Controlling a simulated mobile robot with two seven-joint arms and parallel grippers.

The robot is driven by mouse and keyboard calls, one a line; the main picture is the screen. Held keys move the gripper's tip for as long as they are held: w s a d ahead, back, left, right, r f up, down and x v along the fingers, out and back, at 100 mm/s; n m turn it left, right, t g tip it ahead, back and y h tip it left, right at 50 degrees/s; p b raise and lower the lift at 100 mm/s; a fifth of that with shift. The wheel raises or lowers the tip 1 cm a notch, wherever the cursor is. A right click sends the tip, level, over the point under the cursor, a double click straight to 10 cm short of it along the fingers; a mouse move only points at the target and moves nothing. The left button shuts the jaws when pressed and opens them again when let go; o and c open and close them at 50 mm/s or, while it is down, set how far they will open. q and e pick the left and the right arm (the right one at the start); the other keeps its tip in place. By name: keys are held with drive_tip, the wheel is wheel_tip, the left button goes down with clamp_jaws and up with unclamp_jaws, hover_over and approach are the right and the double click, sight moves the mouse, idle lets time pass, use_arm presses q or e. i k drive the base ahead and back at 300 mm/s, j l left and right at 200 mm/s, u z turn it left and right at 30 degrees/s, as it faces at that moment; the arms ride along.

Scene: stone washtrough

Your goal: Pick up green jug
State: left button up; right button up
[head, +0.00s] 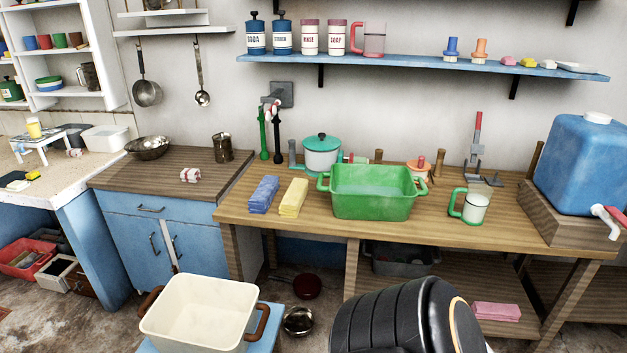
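A jug with a green handle and a pale body (473,207) stands upright on the wooden table, just right of the green basin. Its handle points left, and nothing is touching it. Neither of my grippers is in view. A black ribbed link of one of my arms shows at the bottom, in front of the table, well below the jug; I cannot tell whether a gripper is attached beyond it.
The green basin (371,204) stands left of the jug. A blue water container (584,165) with a tap stands on a wooden block to the right. The wooden table (420,233) is clear in front of the jug. A cream tub (200,318) stands low at front left.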

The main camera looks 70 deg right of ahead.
sight(478, 196)
drive_tip(key=z, duration=2.05)
